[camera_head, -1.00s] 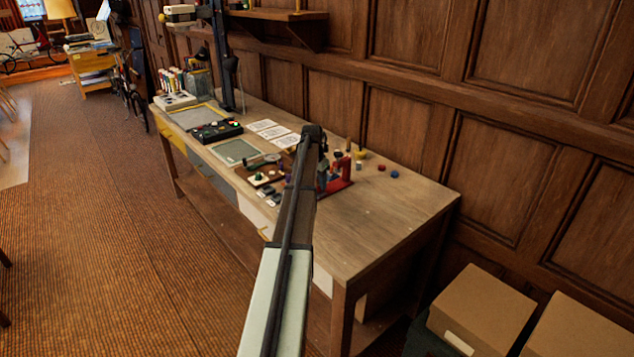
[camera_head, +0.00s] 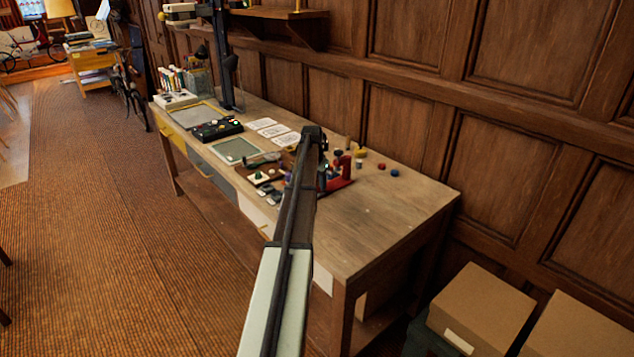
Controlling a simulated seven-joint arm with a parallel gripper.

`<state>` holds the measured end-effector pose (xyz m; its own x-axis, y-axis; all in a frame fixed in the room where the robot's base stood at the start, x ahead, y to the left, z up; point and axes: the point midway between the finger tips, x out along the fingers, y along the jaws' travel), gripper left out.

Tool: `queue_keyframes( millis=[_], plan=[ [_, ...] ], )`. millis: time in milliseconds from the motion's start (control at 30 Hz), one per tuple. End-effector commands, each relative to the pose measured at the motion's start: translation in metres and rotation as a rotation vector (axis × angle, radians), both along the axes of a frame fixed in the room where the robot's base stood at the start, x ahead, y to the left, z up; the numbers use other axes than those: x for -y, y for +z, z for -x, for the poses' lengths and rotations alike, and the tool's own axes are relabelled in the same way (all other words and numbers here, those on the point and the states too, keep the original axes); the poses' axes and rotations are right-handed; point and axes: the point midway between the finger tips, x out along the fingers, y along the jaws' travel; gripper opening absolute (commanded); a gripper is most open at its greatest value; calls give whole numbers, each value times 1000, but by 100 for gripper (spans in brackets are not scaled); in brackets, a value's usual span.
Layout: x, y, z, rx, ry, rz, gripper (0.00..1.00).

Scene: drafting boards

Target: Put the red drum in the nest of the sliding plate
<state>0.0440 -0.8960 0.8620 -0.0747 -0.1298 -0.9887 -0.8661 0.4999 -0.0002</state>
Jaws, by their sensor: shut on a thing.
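A small red round piece (camera_head: 381,166), which looks like the red drum, stands on the bare table behind and to the right of a red fixture. The red fixture (camera_head: 341,184) has a flat base and an upright red part (camera_head: 346,165). I cannot make out which part is the sliding plate or its nest. My gripper (camera_head: 322,186) is low at the left side of the fixture, mostly hidden by my arm. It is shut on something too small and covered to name.
A blue round piece (camera_head: 395,173) and a yellow piece (camera_head: 360,152) stand near the fixture. A brown tray (camera_head: 262,178) with small parts lies left of my arm. White cards (camera_head: 273,130) and a black box with knobs (camera_head: 216,130) lie farther back. The table's right end is clear.

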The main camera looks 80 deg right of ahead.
Motion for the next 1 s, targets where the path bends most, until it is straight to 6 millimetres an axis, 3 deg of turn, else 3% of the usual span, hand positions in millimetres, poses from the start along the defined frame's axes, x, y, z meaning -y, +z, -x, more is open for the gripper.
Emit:
queue_keyframes(
  millis=[433,467,733,900,1000],
  plan=[
    [0,-4,0,0,0,1,10],
    [0,-4,0,0,0,1,49],
    [0,-4,0,0,0,0,74],
    [0,-4,0,0,0,0,76],
    [0,-4,0,0,0,0,84]
  ],
)
